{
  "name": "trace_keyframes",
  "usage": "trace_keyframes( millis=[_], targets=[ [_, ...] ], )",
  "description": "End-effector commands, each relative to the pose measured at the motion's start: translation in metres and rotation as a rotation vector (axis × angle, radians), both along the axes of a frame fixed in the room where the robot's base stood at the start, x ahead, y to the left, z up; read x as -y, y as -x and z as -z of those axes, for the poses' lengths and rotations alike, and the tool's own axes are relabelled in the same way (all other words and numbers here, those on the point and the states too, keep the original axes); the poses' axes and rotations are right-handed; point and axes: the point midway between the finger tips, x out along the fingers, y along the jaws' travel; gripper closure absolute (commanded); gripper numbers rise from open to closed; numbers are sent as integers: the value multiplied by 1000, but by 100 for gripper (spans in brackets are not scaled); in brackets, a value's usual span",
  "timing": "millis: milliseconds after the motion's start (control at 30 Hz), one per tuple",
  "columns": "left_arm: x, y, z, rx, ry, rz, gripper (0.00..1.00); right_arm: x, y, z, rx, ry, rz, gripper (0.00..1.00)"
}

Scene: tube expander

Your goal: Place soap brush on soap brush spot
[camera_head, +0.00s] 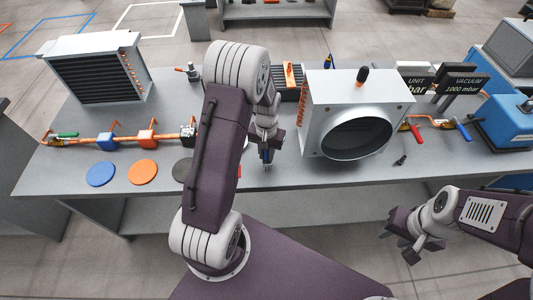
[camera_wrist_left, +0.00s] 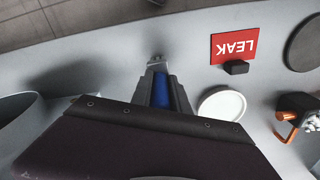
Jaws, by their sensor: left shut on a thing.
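My left gripper (camera_head: 266,153) is shut on a slim blue-and-dark thing, which I take to be the soap brush (camera_wrist_left: 162,92). It is held above the front part of the table, left of the grey box with the round opening. The fingers hide much of it, and I cannot tell whether its lower end touches the table. A white round disc (camera_wrist_left: 222,105), possibly the soap brush spot, lies just right of the fingers in the left wrist view. My right gripper (camera_head: 412,246) is apart from the table's front edge, looks open and is empty.
The grey box with round opening (camera_head: 357,115) stands close right of my left gripper. A red LEAK sign (camera_wrist_left: 238,46) stands near the white disc. Blue (camera_head: 101,174) and orange (camera_head: 142,172) discs lie left. A small black piece (camera_head: 400,160) lies at right.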

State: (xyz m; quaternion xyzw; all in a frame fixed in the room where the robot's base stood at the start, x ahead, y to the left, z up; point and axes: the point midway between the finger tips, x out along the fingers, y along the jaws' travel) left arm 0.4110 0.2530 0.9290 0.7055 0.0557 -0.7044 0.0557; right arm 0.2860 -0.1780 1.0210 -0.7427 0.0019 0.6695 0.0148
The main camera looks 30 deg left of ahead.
Motion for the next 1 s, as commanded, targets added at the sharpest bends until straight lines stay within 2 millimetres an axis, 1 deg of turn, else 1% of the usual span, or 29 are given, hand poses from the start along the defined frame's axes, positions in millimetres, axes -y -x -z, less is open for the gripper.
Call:
trace_keyframes(
  millis=[67, 100, 167, 567, 667, 767, 900, 1000],
  targets=[
    [0, 0, 4, 0, 0, 0, 100, 0, 0, 3, 0, 0, 0, 64],
    [0, 0, 3, 0, 0, 0, 74, 0, 0, 2, 0, 0, 0, 64],
    [0, 0, 3, 0, 0, 0, 57, 0, 0, 2, 0, 0, 0, 64],
    [0, 0, 3, 0, 0, 0, 57, 0, 0, 2, 0, 0, 0, 64],
    [0, 0, -5, 1, 0, 0, 57, 0, 0, -2, 0, 0, 0, 64],
    [0, -1, -22, 5, -1, 0, 57, 0, 0, -1, 0, 0, 0, 64],
    [0, -1, -60, 6, -1, 0, 57, 0, 0, -1, 0, 0, 0, 64],
    [0, -1, -85, 6, -1, 0, 57, 0, 0, -2, 0, 0, 0, 64]
  ],
)
